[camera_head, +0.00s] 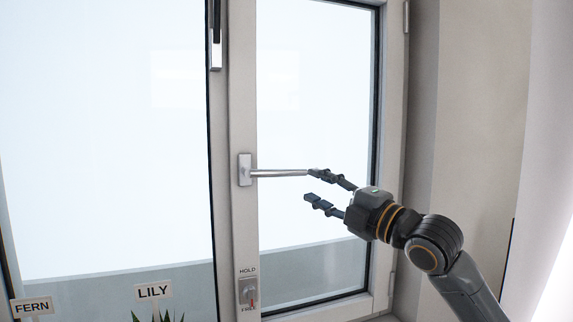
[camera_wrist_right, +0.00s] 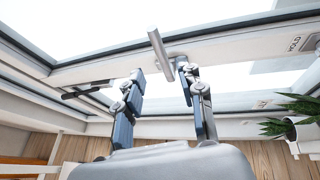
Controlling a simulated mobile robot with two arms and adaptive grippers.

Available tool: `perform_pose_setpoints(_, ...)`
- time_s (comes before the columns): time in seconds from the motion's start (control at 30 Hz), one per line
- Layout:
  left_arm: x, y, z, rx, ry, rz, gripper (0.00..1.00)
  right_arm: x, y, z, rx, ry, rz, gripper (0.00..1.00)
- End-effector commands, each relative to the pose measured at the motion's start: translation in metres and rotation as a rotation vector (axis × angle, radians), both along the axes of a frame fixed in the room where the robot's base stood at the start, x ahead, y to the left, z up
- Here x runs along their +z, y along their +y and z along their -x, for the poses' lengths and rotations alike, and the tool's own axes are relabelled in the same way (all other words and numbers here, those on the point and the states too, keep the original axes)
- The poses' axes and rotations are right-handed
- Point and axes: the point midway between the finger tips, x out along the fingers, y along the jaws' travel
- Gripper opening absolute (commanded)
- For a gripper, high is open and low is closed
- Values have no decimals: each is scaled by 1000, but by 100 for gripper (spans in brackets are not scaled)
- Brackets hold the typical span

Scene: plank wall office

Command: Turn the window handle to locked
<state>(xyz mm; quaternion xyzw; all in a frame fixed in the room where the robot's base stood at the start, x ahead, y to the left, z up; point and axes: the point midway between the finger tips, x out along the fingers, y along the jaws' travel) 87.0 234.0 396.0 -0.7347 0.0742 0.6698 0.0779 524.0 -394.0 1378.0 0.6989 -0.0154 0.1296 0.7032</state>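The window handle (camera_head: 282,173) is a silver lever on a rectangular base plate on the white frame. It lies level, pointing right. My right gripper (camera_head: 318,188) is open, its two dark fingers apart and pointing left at the lever's free end. The upper finger overlaps the lever's tip in the head view; I cannot tell whether they touch. In the right wrist view the handle (camera_wrist_right: 159,50) shows beyond and between the open fingertips of my right gripper (camera_wrist_right: 158,78). My left gripper is out of view.
A small catch (camera_head: 249,291) marked HOLD and FREE sits lower on the frame. Another handle (camera_head: 216,52) is at the upper left. A plant (camera_head: 158,316) and the labels LILY (camera_head: 153,292) and FERN (camera_head: 31,307) are at the lower left. The wall recess is right.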

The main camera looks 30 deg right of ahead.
Motion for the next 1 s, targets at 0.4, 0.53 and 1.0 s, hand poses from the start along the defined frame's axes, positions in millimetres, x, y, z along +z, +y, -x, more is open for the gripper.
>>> perform_pose_setpoints(0.4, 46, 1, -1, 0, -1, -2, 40, 19, 13, -74, 1, -1, -3, 38)
perform_pose_setpoints(0.53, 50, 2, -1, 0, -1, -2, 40, 20, 15, -86, 1, 0, -1, 38)
perform_pose_setpoints(1.0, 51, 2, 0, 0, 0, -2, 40, 18, 16, -91, 0, 2, 1, 20)
